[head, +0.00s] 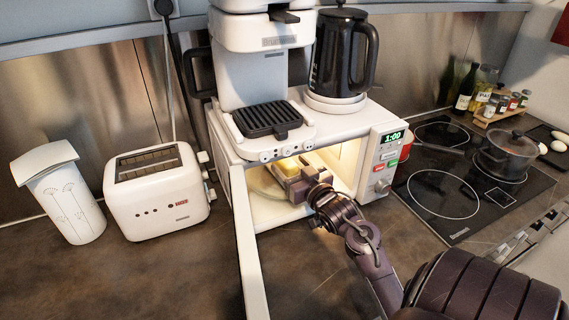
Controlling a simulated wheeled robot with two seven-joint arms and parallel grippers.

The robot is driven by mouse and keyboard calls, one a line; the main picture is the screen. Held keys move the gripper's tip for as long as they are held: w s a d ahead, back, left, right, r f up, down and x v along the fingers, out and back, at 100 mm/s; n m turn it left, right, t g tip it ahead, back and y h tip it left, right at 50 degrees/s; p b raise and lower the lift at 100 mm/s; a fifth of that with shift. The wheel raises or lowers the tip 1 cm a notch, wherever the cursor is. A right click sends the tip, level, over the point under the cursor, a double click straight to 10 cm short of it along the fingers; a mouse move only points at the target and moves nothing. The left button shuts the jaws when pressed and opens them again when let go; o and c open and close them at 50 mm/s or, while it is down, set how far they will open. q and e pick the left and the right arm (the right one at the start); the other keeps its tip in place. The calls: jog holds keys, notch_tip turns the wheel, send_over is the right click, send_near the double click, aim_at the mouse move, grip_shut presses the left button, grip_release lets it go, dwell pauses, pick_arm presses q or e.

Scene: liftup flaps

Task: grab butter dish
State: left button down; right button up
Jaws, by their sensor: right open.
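The microwave (388,205) stands open on the counter, its door (243,235) swung out toward me and its inside lit. A small pale yellow and white thing, probably the butter dish (287,168), is inside on the turntable (262,182). My right gripper (293,178) reaches in through the opening and is at the dish, with its fingers close to or around it. The gripper is open; whether a finger touches the dish cannot be told. My wrist hides part of the dish and the cavity. My left gripper is not in view.
A coffee maker (262,65) and a black kettle (343,55) stand on the microwave. A white toaster (157,192) and a white canister (62,197) are left of the door. A pot (507,155) sits on the cooktop at right. The front left counter (170,275) is clear.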

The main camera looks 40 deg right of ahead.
jog(key=shift+w+d, duration=0.15)
jog(key=shift+w, duration=0.55)
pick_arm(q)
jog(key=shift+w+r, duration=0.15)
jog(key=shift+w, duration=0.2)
pick_arm(e)
jog(key=c, duration=1.3)
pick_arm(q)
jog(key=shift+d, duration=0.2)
pick_arm(e)
jog(key=shift+r, duration=0.1)
